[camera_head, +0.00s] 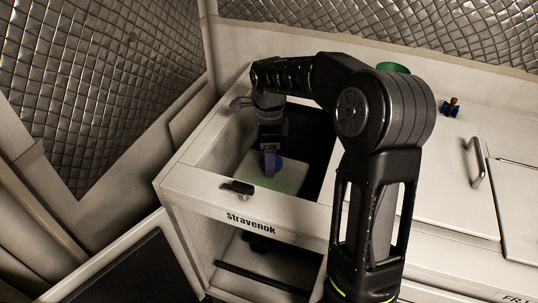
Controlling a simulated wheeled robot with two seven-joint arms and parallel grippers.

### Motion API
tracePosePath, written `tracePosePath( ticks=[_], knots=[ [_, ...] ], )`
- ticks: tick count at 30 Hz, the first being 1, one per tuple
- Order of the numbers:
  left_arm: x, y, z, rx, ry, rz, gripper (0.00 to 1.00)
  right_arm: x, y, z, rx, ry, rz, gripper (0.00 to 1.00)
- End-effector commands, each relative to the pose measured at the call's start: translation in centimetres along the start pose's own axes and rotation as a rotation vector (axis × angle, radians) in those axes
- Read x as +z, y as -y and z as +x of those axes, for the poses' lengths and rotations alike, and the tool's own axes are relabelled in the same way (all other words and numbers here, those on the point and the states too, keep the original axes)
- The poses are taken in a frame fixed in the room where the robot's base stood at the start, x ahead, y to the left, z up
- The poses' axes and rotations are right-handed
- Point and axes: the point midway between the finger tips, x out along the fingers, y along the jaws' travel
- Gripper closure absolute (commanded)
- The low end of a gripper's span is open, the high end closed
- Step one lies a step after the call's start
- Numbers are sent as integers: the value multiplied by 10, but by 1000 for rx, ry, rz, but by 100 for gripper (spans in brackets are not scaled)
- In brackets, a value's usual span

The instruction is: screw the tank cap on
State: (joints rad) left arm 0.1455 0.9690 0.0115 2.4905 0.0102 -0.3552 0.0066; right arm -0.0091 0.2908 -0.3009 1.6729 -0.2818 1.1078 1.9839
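A pale, translucent tank (290,182) sits inside the open bay of the white frame, with a greenish tint at its lower front. The tank's neck and the cap's seating are hidden. My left gripper is not in view.
The white frame (190,180) borders the bay, with a black latch (238,187) on its front rim. A grey knob (240,103) is at the left rim.

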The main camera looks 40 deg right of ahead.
Motion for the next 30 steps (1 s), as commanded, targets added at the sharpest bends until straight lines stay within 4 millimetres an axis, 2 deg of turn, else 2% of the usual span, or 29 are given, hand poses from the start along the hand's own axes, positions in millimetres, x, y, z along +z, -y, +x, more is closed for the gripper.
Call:
tracePosePath(
  ticks=[18,23,30],
  knots=[
    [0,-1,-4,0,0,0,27,-4,-7,0,0,0,-1073,28],
    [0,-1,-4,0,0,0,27,-4,-8,0,0,1,-1212,28],
    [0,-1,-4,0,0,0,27,-4,-8,0,0,0,-1220,29]
  ],
)
